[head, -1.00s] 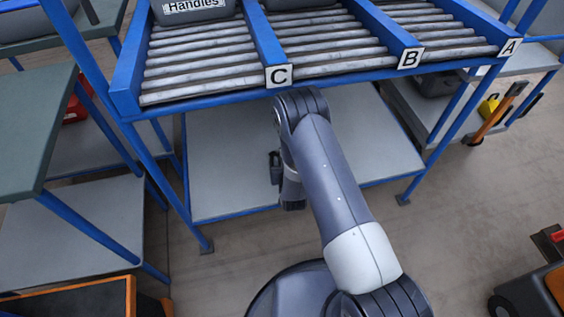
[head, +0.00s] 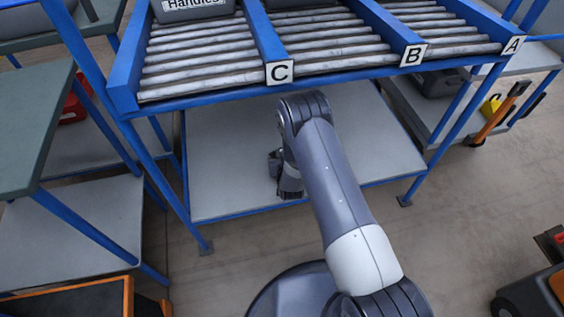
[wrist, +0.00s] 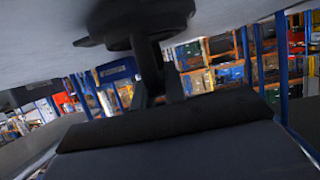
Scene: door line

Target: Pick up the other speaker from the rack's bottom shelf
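In the head view, my arm reaches over to the rack's grey bottom shelf (head: 235,160), and my gripper end (head: 275,165) is small and dark beside the forearm, low over the shelf. No speaker can be made out there. In the wrist view, a dark rounded object (wrist: 140,18) lies against a light grey surface (wrist: 40,35) along the top edge. It may be the speaker, but its shape is cut off. Dark finger-like parts of my gripper (wrist: 160,75) reach up to it. Whether they are closed on it cannot be told.
Above the shelf, roller lanes labelled C (head: 279,73), B (head: 412,55) and A (head: 512,46) overhang my arm. Blue rack legs (head: 165,180) stand at the sides. A green-topped table (head: 30,125) is at left. Bare floor (head: 440,230) lies at right.

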